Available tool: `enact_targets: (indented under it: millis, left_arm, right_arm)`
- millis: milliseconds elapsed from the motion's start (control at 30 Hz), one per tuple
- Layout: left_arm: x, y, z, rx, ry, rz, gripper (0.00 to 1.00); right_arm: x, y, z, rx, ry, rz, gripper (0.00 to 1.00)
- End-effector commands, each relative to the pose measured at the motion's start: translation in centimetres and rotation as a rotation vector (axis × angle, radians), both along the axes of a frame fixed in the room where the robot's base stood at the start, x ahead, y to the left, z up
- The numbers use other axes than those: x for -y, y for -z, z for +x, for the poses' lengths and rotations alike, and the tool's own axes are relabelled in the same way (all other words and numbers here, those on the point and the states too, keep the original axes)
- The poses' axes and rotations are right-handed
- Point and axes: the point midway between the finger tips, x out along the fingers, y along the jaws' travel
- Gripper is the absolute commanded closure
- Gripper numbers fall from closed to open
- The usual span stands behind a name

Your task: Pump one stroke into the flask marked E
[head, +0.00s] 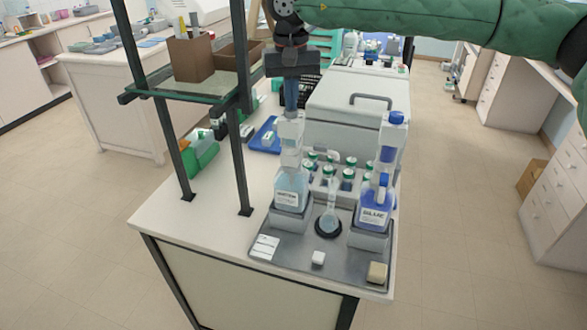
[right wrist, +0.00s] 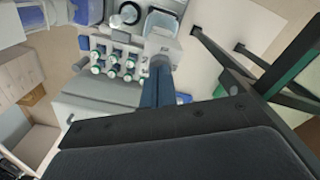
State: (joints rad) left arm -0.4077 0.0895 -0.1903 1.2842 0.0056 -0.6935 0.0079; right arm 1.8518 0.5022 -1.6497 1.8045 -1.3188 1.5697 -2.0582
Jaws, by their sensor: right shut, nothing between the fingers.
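A flask (head: 328,222) with a narrow neck stands on a dark ring at the middle of a grey tray (head: 262,222); no letter on it can be read. A dispenser bottle (head: 290,188) with pale liquid and a white label stands to its left, and a dispenser bottle (head: 374,210) with blue liquid and a blue cap to its right. My right gripper (head: 290,108) is shut and empty, pointing down directly over the left dispenser's white head. It also shows in the right wrist view (right wrist: 160,68), where its tips hide part of that head; contact cannot be told. My left gripper is out of view.
Several green-capped small bottles (head: 347,180) stand behind the flask. A dark-framed shelf (head: 190,87) rises at the left of the bench. A white box-shaped device (head: 350,105) stands behind. A white block (head: 318,258) and a tan block (head: 377,272) lie at the tray's front.

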Motion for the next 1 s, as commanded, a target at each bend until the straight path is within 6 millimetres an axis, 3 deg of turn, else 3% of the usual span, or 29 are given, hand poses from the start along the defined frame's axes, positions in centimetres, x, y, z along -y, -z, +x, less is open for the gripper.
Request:
enact_targets:
  millis: [167, 1000]
  left_arm:
    - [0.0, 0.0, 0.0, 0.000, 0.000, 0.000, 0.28]
    - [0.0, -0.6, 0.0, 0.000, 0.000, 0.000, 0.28]
  right_arm:
    - [0.0, 0.0, -0.1, -0.003, -0.001, -0.003, 1.00]
    - [0.0, -4.1, 0.0, -0.001, 0.000, 0.000, 1.00]
